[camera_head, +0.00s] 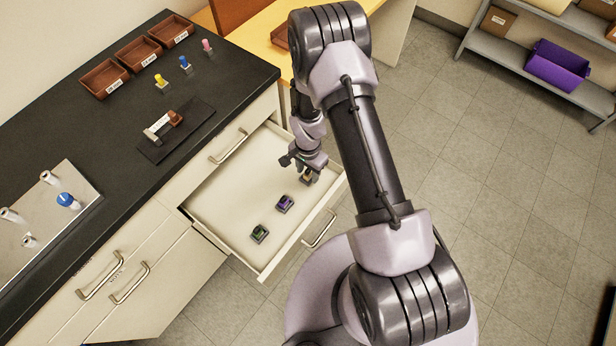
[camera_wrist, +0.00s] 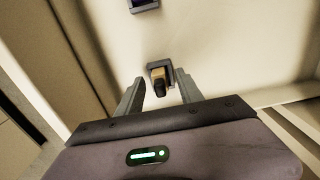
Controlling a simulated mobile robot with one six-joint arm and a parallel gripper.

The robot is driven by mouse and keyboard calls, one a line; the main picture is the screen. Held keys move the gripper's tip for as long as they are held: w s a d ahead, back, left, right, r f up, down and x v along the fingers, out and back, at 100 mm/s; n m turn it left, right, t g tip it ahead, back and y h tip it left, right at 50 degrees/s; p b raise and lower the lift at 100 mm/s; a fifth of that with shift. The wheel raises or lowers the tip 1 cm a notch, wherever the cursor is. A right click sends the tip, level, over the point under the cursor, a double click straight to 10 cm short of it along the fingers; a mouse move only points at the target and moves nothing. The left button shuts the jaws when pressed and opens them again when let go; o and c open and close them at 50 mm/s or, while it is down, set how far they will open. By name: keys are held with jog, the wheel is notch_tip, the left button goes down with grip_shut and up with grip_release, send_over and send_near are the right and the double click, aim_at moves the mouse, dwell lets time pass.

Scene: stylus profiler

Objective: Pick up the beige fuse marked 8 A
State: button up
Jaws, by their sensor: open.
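The beige fuse (camera_head: 306,177) sits in a small dark holder in the open drawer (camera_head: 225,191), near the drawer's far right end. In the wrist view the beige fuse (camera_wrist: 160,77) shows a tan body and a dark end, in a grey holder. I cannot read its marking. My gripper (camera_head: 300,168) is over the drawer, just at the fuse. In the wrist view my gripper (camera_wrist: 162,88) is open, one finger on each side of the fuse's near end, with gaps visible. I cannot tell how high the fingers are above it.
A purple fuse (camera_head: 285,203) and a green fuse (camera_head: 260,233) stand in holders nearer in the drawer. The drawer's walls rise around them. On the black counter (camera_head: 120,185) are brown trays (camera_head: 105,75), small coloured pieces, and a plate with several knobs.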

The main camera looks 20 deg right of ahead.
aim_at(308, 170)
jog(key=shift+f, duration=0.15)
grip_shut()
notch_tip(308, 170, up, 10)
jog(key=p, duration=0.3)
jog(key=shift+p, duration=0.4)
jog(key=c, duration=0.7)
grip_release()
grip_shut()
